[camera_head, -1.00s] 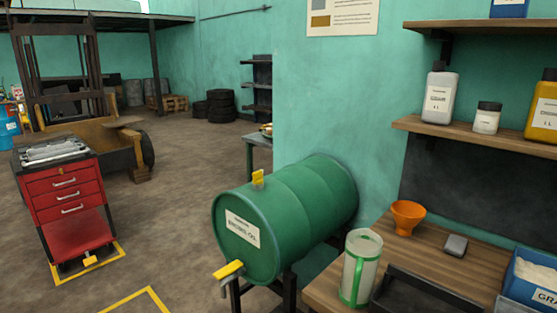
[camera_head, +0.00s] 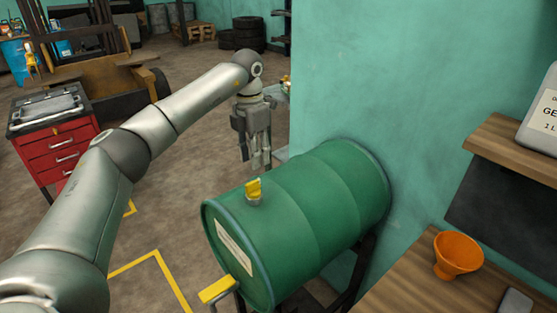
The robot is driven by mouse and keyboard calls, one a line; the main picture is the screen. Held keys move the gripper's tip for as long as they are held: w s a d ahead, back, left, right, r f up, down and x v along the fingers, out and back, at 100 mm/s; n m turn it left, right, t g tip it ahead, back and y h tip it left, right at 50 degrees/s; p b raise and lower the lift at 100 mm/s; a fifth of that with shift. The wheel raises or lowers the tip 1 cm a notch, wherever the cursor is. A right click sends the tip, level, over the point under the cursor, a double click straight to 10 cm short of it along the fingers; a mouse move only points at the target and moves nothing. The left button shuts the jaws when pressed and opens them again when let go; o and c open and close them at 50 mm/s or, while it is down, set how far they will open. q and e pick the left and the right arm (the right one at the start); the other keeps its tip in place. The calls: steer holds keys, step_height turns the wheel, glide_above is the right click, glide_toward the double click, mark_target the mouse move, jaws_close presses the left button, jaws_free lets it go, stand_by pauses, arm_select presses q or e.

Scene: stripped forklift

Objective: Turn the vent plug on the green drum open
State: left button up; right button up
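The green drum (camera_head: 310,220) lies on its side on a dark stand. The vent plug (camera_head: 253,189), a yellow handle on a metal base, stands upright on top of the drum near its labelled front end. My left gripper (camera_head: 261,166) points down and shows just above and beyond the plug in the picture, apart from it. Its fingers look close together from this side, and I cannot tell whether a gap lies between them. Nothing shows in its grasp. A yellow-handled tap (camera_head: 217,290) sits low on the drum's front end. My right gripper is out of view.
A teal wall (camera_head: 380,80) stands close behind the drum. A wooden bench with an orange funnel (camera_head: 457,254) is at the right, below a shelf (camera_head: 515,148). A red tool cabinet (camera_head: 55,150) stands at the left. The floor between cabinet and drum is clear.

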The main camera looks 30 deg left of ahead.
mark_target(253, 182)
arm_select(q)
steer(key=shift+a+r, duration=0.4)
steer(key=shift+r, duration=0.1)
steer(key=shift+s+f+y, duration=0.1)
steer(key=shift+s+y, duration=0.05)
steer(key=shift+y, duration=0.15)
steer(key=f+p, duration=0.1)
steer(key=f, duration=0.1)
steer(key=s+f+p, duration=0.1)
steer(key=shift+s+d+f, duration=0.1)
steer(key=shift+s+f, duration=0.05)
steer(key=shift+f, duration=0.2)
steer(key=f, duration=0.1)
steer(key=f+p, duration=0.1)
steer(key=f, duration=0.1)
steer(key=w+f, duration=0.1)
steer(key=f, duration=0.1)
steer(key=shift+f+p, duration=0.25)
steer(key=shift+p, duration=0.1)
steer(key=shift+s+f, duration=0.15)
steer(key=shift+f, duration=0.2)
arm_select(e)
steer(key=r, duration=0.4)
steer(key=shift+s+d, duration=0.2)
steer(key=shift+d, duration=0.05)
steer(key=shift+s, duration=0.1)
